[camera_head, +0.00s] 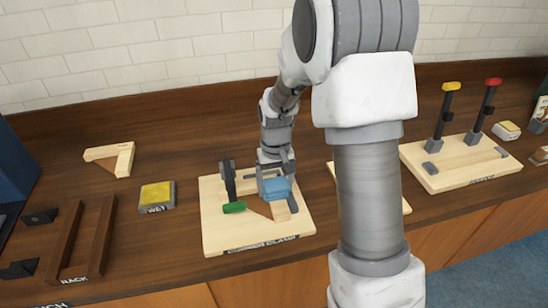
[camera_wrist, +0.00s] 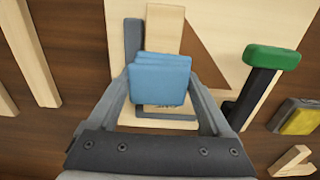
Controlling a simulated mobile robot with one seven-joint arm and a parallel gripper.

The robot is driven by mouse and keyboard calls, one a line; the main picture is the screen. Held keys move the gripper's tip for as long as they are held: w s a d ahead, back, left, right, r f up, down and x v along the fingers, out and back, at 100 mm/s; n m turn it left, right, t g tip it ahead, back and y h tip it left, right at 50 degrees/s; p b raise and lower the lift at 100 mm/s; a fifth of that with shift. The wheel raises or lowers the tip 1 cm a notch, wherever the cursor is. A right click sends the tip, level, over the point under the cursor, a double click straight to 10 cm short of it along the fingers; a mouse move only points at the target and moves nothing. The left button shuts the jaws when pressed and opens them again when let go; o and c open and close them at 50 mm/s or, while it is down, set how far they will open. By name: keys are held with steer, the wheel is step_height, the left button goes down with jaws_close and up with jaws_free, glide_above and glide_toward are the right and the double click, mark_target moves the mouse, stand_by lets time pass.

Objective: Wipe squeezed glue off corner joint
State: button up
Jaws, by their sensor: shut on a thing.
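My gripper (camera_head: 274,178) is shut on a folded blue cloth (camera_wrist: 160,80), which also shows in the head view (camera_head: 278,188). The cloth is over the corner clamp board (camera_head: 222,236), close to a light wooden frame piece (camera_head: 281,211). In the wrist view the wooden piece (camera_wrist: 165,28) runs up from behind the cloth. I cannot tell whether the cloth touches the wood. A clamp with a green handle (camera_head: 234,207) stands left of the cloth; the green handle is at the right in the wrist view (camera_wrist: 272,56). The cloth and fingers hide part of the joint, and no glue is visible.
A yellow pad in a grey tray labelled WET (camera_head: 157,196) lies left of the board. A joined wooden corner (camera_head: 112,158) and a dark rack (camera_head: 83,238) are farther left. A board with yellow- and red-handled clamps (camera_head: 462,163) stands right, beyond my arm.

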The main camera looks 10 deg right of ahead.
step_height(320, 180, up, 4)
steer(key=shift+s+p, duration=0.15)
steer(key=shift+p, duration=0.65)
steer(key=shift+r+p, duration=1.55)
steer(key=shift+r, duration=0.6)
